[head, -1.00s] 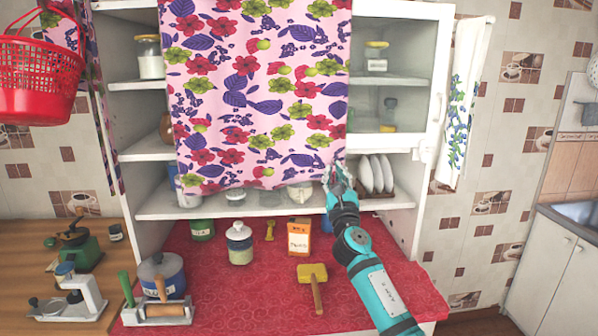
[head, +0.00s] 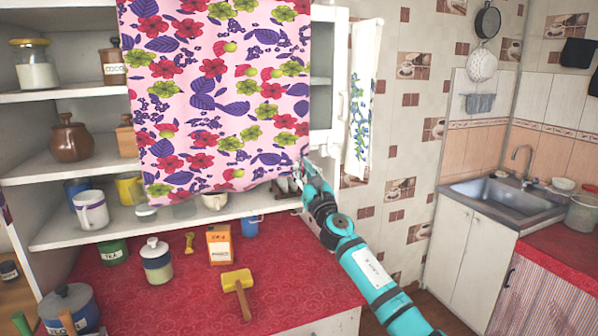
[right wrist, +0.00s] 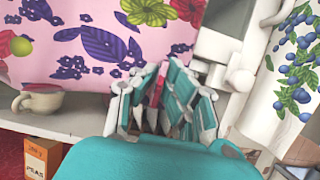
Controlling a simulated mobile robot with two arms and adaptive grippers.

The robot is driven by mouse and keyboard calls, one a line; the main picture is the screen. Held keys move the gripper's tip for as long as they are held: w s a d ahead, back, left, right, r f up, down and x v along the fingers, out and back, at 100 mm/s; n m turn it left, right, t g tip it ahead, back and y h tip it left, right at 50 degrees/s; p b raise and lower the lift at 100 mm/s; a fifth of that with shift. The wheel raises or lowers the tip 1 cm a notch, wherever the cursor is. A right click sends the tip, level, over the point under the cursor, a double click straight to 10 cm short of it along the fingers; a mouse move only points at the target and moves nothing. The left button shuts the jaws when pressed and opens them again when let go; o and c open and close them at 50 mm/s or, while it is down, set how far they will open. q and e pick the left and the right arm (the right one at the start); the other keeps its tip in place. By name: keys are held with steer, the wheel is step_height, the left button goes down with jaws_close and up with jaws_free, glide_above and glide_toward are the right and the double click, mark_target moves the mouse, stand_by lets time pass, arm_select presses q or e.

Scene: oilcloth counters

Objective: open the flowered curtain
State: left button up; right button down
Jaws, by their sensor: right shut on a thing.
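The flowered curtain (head: 215,95) is pink with red, purple and green flowers. It hangs in front of the right part of the cupboard shelves, and the left part of the shelves is uncovered. My right gripper (head: 305,172) is at the curtain's lower right corner, shut on its edge. In the right wrist view, its fingers (right wrist: 165,95) are closed together at the hem, with a bit of pink between them, and the curtain (right wrist: 85,45) spreads to the left. My left gripper is not in view.
The open shelves hold a glass jar (head: 36,66), a brown pot (head: 70,139) and a white mug (head: 91,209). A yellow mallet (head: 238,284) and an orange box (head: 220,245) are on the red counter. A white towel (head: 362,95) hangs just right of the cupboard.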

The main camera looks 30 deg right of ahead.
steer(key=c, duration=1.7)
jaws_free()
steer(key=shift+f, duration=0.1)
steer(key=v, duration=1.2)
